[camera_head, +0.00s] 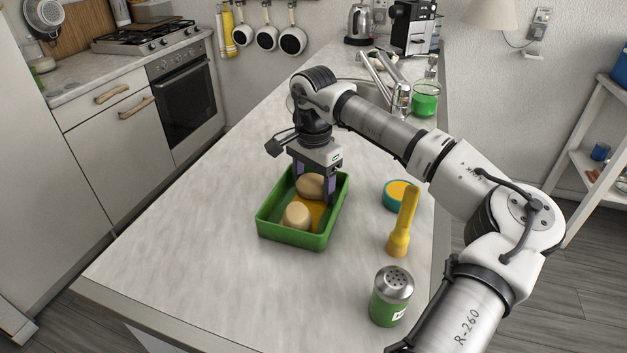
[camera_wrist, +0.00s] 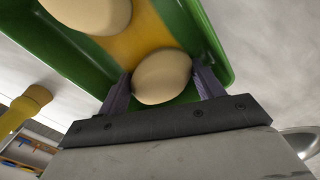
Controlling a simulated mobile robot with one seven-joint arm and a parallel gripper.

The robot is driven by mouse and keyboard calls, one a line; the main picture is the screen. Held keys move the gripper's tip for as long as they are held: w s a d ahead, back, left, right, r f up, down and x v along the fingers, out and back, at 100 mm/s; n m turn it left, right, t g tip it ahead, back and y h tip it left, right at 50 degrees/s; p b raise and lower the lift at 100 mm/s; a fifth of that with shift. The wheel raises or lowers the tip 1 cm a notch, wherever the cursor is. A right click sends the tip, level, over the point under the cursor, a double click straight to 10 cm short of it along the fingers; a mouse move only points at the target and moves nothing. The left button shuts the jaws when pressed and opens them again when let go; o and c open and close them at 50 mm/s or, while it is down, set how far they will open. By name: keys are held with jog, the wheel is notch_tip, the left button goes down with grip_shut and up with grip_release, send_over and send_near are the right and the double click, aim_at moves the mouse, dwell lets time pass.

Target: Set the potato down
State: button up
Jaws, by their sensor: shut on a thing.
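My gripper (camera_head: 315,184) points down into the green tray (camera_head: 291,241) on the counter. Its jaws are shut on a tan, rounded potato (camera_head: 309,187) in the far part of the tray. In the wrist view the potato (camera_wrist: 162,77) sits between the two purple-grey fingers. A second tan potato-like item (camera_head: 297,216) lies in the near part of the tray, apart from the held one; it also shows in the wrist view (camera_wrist: 88,12). I cannot tell whether the held potato touches the tray floor, which looks orange-yellow.
A green-filled glass vessel (camera_head: 425,101) stands farther back. The counter left of the tray is clear.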

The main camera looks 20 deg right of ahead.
aim_at(313, 177)
jog(key=shift+f, duration=0.2)
jog(key=o, duration=0.8)
jog(key=shift+r, duration=0.1)
notch_tip(313, 177, up, 12)
jog(key=shift+r+b, duration=0.15)
jog(key=shift+b, duration=0.65)
